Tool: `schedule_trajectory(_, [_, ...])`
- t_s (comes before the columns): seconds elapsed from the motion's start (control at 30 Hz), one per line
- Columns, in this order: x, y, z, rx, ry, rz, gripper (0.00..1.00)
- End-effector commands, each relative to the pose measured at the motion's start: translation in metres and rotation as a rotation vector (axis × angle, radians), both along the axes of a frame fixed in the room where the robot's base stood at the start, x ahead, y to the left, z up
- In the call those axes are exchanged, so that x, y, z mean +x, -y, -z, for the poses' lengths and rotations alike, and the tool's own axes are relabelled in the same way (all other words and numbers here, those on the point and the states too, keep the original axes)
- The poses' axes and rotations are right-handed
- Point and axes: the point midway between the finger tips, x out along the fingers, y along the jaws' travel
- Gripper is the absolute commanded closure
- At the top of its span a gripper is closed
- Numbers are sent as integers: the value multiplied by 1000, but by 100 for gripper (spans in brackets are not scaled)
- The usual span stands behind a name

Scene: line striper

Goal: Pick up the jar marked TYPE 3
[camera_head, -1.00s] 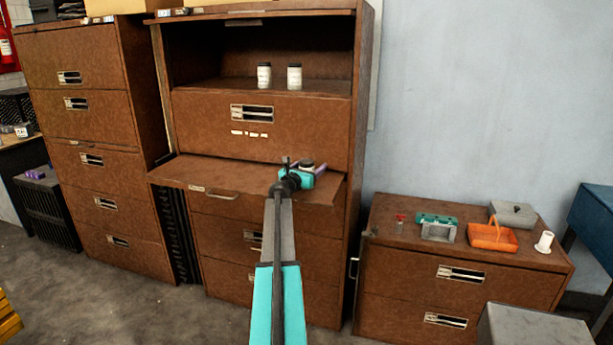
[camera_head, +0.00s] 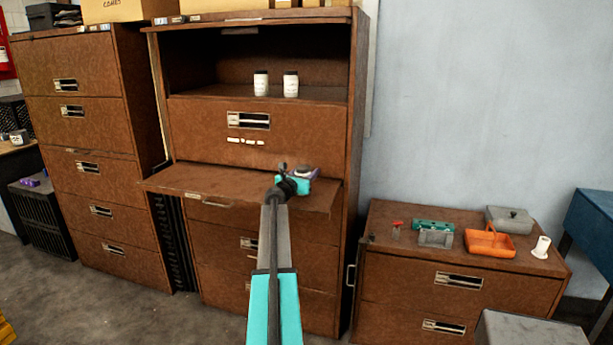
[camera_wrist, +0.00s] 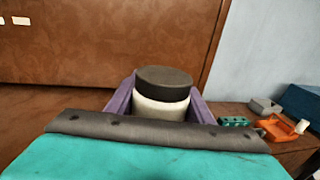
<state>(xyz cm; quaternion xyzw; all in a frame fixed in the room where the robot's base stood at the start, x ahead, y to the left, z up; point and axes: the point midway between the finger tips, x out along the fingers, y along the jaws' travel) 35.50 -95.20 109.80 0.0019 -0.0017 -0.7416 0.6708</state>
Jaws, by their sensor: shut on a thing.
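A white jar with a dark lid (camera_wrist: 162,104) is between the purple fingers of my gripper (camera_wrist: 161,92) in the wrist view. My gripper is shut on it, and the jar looks upright. No marking on it can be read. In the head view my gripper (camera_head: 304,175) is over the right part of the pull-out shelf (camera_head: 235,187), and the jar is mostly hidden there. I cannot tell if the jar touches the shelf. Two more white jars with dark lids, a left one (camera_head: 261,84) and a right one (camera_head: 291,85), stand in the open upper compartment; their labels are too small to read.
The brown cabinet (camera_head: 190,130) surrounds the shelf, with its right side panel close by my gripper. A low cabinet (camera_head: 400,270) at right carries an orange basket (camera_head: 490,242), a teal item (camera_head: 433,227), a grey box (camera_head: 510,220) and a white spool (camera_head: 541,247). The shelf's left part is clear.

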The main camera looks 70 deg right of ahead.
Motion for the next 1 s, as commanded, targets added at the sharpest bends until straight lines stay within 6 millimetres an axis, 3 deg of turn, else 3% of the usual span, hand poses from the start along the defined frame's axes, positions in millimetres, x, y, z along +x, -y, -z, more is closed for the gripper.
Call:
schedule_trajectory(0.37, [-2,-2,-31,-2,0,1,90])
schedule_trajectory(1.0, [-18,-77,-36,-2,-1,1,90])
